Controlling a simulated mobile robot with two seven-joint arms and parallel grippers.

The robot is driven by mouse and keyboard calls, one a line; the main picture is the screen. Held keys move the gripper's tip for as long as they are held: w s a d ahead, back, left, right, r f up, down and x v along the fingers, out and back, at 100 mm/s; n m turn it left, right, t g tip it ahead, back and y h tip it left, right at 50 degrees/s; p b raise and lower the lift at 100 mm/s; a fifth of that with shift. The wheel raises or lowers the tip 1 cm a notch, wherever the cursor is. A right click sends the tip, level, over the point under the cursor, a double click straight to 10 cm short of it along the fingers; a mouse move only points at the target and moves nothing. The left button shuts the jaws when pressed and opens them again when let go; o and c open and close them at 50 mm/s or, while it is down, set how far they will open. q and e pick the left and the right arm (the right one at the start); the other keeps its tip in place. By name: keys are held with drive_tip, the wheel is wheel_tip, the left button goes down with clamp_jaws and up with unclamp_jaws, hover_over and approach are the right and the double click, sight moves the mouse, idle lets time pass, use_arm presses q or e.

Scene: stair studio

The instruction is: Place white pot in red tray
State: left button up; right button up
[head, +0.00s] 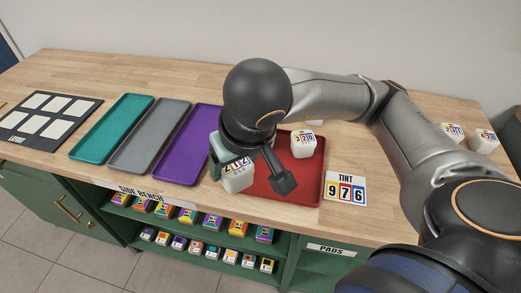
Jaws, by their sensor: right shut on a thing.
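The red tray (302,180) lies on the wooden bench, to the right of the purple tray. A white pot (236,180) with a number label is at the left front edge of the red tray, in the jaws of my right gripper (250,172). The gripper is shut on this pot, and the wrist hides much of it. I cannot tell whether the pot touches the tray. Another white pot (303,143) stands in the back right part of the red tray. My left gripper is not in view.
Teal (112,128), grey (150,137) and purple (188,146) trays lie empty to the left. A black board with white squares (48,116) is at far left. A number card (345,188) lies right of the red tray. Two white pots (452,131) (484,141) stand at far right.

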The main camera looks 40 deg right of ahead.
drive_tip(key=w+d+f, duration=0.1)
drive_tip(key=w+d+f+b, duration=0.1)
drive_tip(key=d, duration=0.1)
drive_tip(key=w+d+f, duration=0.2)
drive_tip(key=shift+d+b, duration=0.15)
drive_tip(key=shift+b, duration=0.2)
drive_tip(key=d+f, duration=0.1)
drive_tip(key=w+f, duration=0.1)
drive_tip(key=w+d+f, duration=0.1)
drive_tip(key=shift+d+f, duration=0.35)
drive_tip(key=shift+f, duration=0.05)
drive_tip(key=shift+w+d+f, duration=0.15)
drive_tip(key=shift+w+f, duration=0.05)
drive_tip(key=shift+f, duration=1.65)
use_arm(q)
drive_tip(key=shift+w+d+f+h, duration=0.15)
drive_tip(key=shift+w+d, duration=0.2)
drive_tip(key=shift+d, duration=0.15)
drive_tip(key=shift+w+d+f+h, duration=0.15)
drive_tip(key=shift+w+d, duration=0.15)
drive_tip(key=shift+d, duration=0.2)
use_arm(e)
drive_tip(key=shift+w, duration=0.1)
